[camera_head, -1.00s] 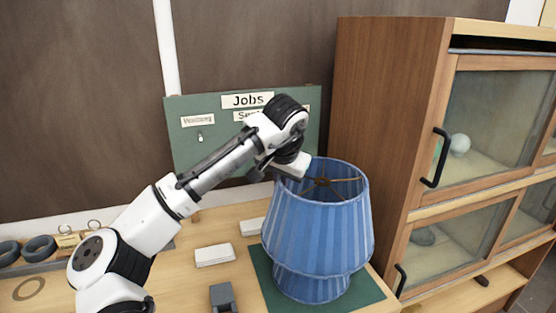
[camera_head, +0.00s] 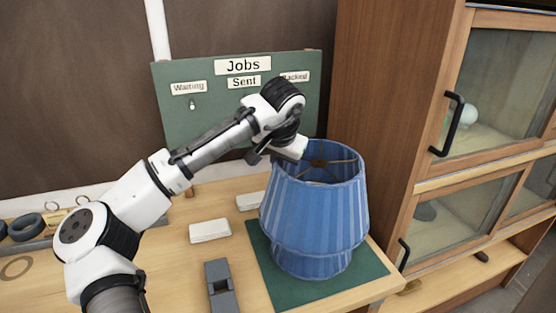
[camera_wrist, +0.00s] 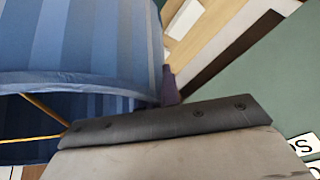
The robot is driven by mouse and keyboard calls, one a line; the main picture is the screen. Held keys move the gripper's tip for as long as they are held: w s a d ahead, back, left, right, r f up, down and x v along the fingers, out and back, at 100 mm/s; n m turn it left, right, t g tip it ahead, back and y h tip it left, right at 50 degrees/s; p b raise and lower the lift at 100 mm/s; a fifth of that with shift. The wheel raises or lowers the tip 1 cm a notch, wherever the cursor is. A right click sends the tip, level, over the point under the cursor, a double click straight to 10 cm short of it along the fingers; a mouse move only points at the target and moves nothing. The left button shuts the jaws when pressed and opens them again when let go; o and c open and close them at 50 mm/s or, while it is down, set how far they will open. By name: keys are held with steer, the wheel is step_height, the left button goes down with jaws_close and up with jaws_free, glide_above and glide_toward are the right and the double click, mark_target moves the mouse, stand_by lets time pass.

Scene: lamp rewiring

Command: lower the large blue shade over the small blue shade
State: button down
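The large blue shade (camera_head: 312,215) is upright over the green mat, its open top showing a wire spider. Below its lower edge a short band of the small blue shade (camera_head: 310,264) shows, standing on the mat; the rest of it is hidden inside the large one. My gripper (camera_head: 277,164) is at the left back of the large shade's top rim and appears shut on it. In the wrist view the large shade (camera_wrist: 85,45) fills the upper left, with one dark finger (camera_wrist: 171,88) against its outside; the other finger is hidden.
The green mat (camera_head: 365,283) lies on the wooden bench near its right edge. A Jobs board (camera_head: 215,110) stands behind. A wooden cabinet (camera_head: 395,90) stands close on the right.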

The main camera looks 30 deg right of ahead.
mark_target(280, 173)
steer(key=shift+f+b, duration=3.6)
steer(key=shift+f, duration=2.15)
steer(key=c, duration=1.6)
jaws_free()
steer(key=shift+o, duration=0.2)
steer(key=b+v, duration=0.2)
steer(key=v, duration=1.2)
steer(key=shift+f, duration=0.1)
